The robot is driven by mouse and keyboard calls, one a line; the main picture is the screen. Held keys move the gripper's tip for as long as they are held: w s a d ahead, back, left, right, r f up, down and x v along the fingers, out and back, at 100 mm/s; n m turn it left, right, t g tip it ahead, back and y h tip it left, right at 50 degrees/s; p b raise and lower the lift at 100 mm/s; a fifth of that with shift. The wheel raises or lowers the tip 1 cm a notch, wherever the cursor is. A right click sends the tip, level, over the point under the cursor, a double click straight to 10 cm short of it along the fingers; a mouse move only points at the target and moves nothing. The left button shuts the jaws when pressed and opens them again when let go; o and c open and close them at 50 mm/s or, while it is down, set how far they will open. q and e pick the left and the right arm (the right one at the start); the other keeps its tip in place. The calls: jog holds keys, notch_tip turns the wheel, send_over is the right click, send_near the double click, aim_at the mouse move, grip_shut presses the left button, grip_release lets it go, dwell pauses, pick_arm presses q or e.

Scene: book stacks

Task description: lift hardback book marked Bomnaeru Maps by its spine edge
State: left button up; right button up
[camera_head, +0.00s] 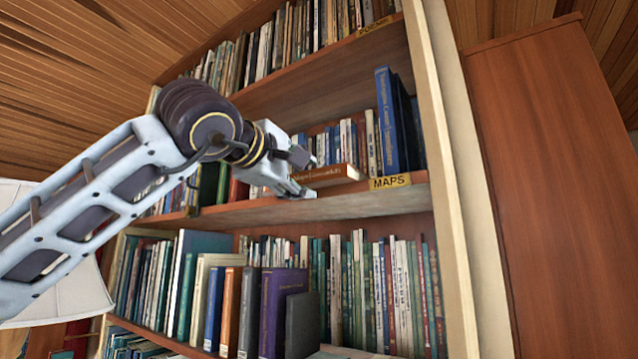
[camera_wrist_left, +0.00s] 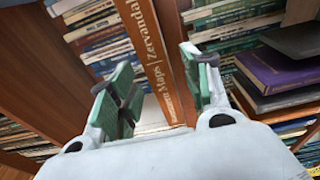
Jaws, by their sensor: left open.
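The hardback book marked Bomnaeru Maps (camera_head: 328,174) lies flat on the middle shelf, its orange-brown spine facing out. My left gripper (camera_head: 307,176) is open at the left end of that spine, with one finger above the other. In the left wrist view, the spine (camera_wrist_left: 156,62) with its pale lettering runs between the two green-padded fingers (camera_wrist_left: 163,85). I see a gap beside the spine on the left. I cannot tell how far the fingers reach around the book. My right gripper is not in view.
A tall blue book (camera_head: 388,122) stands upright to the right, behind the MAPS label (camera_head: 390,181) on the shelf edge. Rows of books fill the shelves above and below. The cream bookcase side (camera_head: 446,150) bounds the right.

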pick_arm(q)
jog(key=shift+x, duration=0.85)
jog(key=shift+w, duration=0.15)
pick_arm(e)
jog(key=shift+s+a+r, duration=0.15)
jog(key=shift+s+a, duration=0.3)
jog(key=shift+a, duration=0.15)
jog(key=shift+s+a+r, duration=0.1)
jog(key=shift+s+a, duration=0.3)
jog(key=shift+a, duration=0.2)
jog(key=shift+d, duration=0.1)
